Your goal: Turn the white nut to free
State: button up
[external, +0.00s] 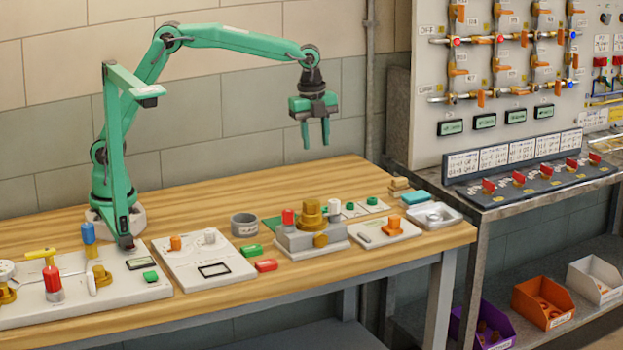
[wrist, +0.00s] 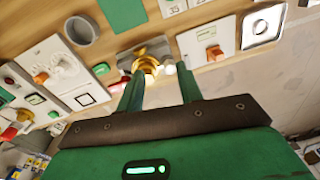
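My gripper (external: 315,146) hangs fingers-down above the back of the bench, well clear of it. Its two green fingers are apart with nothing between them; they also show in the wrist view (wrist: 160,78). Below stands a grey block (external: 312,243) with a brass fitting (external: 310,215) on top, a red cap (external: 288,218) at its left and a white cylindrical piece (external: 334,208) at its right. The white piece looks like the white nut, but no label or free mark is readable. In the wrist view the brass fitting (wrist: 147,62) lies beyond the fingertips.
Left of the block are a grey cup (external: 244,225), a green block (external: 251,251), a red block (external: 266,265) and a white panel with knobs (external: 205,262). Right are an orange-switch plate (external: 385,234) and a metal tray (external: 432,217). The air around my gripper is clear.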

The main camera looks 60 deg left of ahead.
aim_at(334, 201)
jog(key=d+f+m, duration=0.1)
jog(key=d+f, duration=0.1)
jog(key=w+d+f+m, duration=0.1)
jog(key=d+f, duration=0.1)
jog(key=d, duration=0.1)
jog(key=d+f+m, duration=0.2)
jog(key=shift+w+d+g, duration=0.15)
jog(key=shift+d+g, duration=0.05)
jog(key=shift+g, duration=0.2)
jog(key=shift+f, duration=0.1)
jog(key=shift+f, duration=3.8)
jog(key=shift+c, duration=0.3)
jog(key=c, duration=0.7)
